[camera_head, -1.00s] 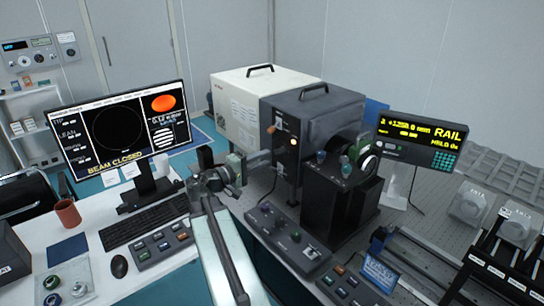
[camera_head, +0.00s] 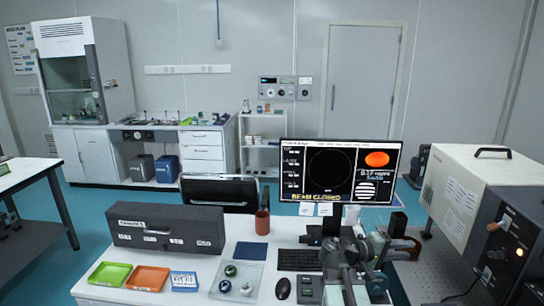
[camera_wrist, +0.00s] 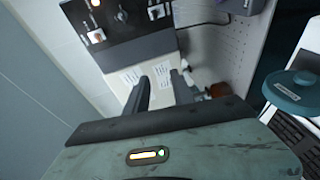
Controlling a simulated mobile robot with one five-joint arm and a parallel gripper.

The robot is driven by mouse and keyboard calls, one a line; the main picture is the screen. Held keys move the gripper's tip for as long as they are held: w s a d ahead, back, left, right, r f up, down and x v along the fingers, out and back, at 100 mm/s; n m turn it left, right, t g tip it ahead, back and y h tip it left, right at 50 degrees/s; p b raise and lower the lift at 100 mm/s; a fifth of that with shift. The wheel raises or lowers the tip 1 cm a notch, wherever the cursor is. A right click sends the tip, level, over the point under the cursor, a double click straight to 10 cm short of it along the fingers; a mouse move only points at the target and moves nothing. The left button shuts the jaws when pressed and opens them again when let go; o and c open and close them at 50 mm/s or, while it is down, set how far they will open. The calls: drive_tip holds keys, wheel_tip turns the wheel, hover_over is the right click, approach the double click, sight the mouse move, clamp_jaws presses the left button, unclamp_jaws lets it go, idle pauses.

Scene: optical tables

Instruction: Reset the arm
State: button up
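My gripper shows in the wrist view (camera_wrist: 160,82) with its two dark fingers apart and nothing held between them. In the head view my arm rises from the bottom edge, right of centre, in front of the monitor (camera_head: 340,172). The fingertips are hard to make out there among the arm links and the things behind them. The monitor reads "BEAM CLOSED".
The white desk (camera_head: 255,228) holds a grey case (camera_head: 165,230), a green tray (camera_head: 110,274), an orange tray (camera_head: 147,278), a brown cup (camera_head: 262,222) and a mouse (camera_head: 283,288). A white-and-dark instrument housing (camera_head: 460,190) stands at right. Floor beyond the desk is partly clear.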

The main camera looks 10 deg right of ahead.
drive_tip(key=w+a+f+n+t+y, duration=0.1)
drive_tip(key=w+a+f+y, duration=0.2)
drive_tip(key=a+f, duration=0.45)
drive_tip(key=w+a+f+t+y, duration=0.2)
drive_tip(key=a+f+y, duration=0.25)
drive_tip(key=a, duration=0.65)
drive_tip(key=s+a+f+y, duration=0.1)
drive_tip(key=a+f+y, duration=0.3)
drive_tip(key=a, duration=0.6)
drive_tip(key=s+a+f+g+y, duration=0.1)
drive_tip(key=a+f+y, duration=0.2)
drive_tip(key=a, duration=0.8)
drive_tip(key=shift+s+a+f+n+g+y, duration=0.15)
drive_tip(key=shift+s+f+n+g+y, duration=0.15)
drive_tip(key=shift+y, duration=0.55)
